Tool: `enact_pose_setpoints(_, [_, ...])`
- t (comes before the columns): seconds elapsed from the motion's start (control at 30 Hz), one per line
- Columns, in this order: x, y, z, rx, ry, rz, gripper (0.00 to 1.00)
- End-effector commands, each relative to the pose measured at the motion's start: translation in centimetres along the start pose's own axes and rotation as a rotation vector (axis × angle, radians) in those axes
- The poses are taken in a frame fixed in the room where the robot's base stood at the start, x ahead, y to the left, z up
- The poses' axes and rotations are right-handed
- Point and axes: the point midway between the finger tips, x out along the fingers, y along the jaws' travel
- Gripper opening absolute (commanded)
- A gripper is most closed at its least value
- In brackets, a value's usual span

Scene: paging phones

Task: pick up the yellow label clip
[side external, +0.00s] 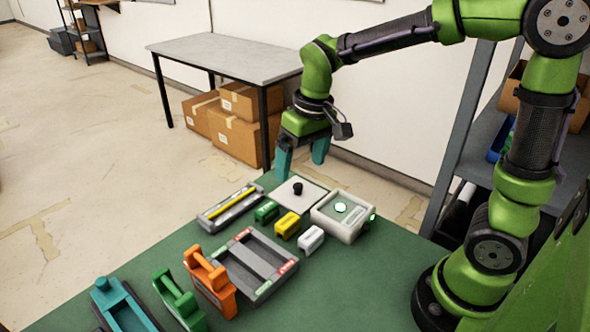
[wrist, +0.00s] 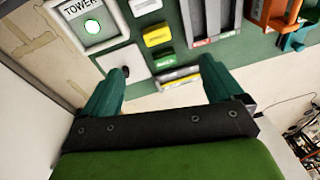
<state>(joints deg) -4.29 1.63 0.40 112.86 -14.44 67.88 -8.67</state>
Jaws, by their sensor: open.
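The yellow label clip (side external: 287,224) is a small block on the green table, in a short row between a green clip (side external: 266,211) and a white clip (side external: 311,239). In the wrist view the yellow clip (wrist: 157,36) lies beyond the fingers, near the top middle, with the green clip (wrist: 165,60) nearer to me. My gripper (side external: 303,160) is open and empty, above the far edge of the table and apart from the clips. Its two teal fingers also show in the wrist view (wrist: 163,92).
A white box with a lit button (side external: 338,217) and a white plate with a black knob (side external: 299,194) stand close to the clips. A grey tray (side external: 254,264), a slotted bar with a yellow strip (side external: 231,206) and orange (side external: 210,280), green (side external: 179,300) and teal holders (side external: 124,306) occupy the left side. The front right tabletop is clear.

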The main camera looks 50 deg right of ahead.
Motion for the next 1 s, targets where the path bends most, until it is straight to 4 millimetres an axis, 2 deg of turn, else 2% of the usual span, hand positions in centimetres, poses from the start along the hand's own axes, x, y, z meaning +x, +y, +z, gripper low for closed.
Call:
enact_pose_setpoints(0.03, [0.9,-0.2,-1.1,-0.026,-0.041,0.021,0.94])
enact_pose_setpoints(0.13, [1.8,-0.2,-2.8,-0.069,-0.091,0.054,0.94])
enact_pose_setpoints(0.27, [1.0,-0.2,-4.1,-0.110,-0.111,0.079,0.94])
enact_pose_setpoints(0.37, [1.3,0.0,-3.7,-0.125,-0.129,0.084,0.94])
enact_pose_setpoints(0.47, [2.9,0.1,-3.4,-0.129,-0.132,0.083,0.94])
enact_pose_setpoints(0.8, [10.1,0.7,-2.5,-0.126,-0.132,0.082,0.94])
enact_pose_setpoints(1.0, [12.1,0.9,-2.3,-0.126,-0.127,0.081,0.94])
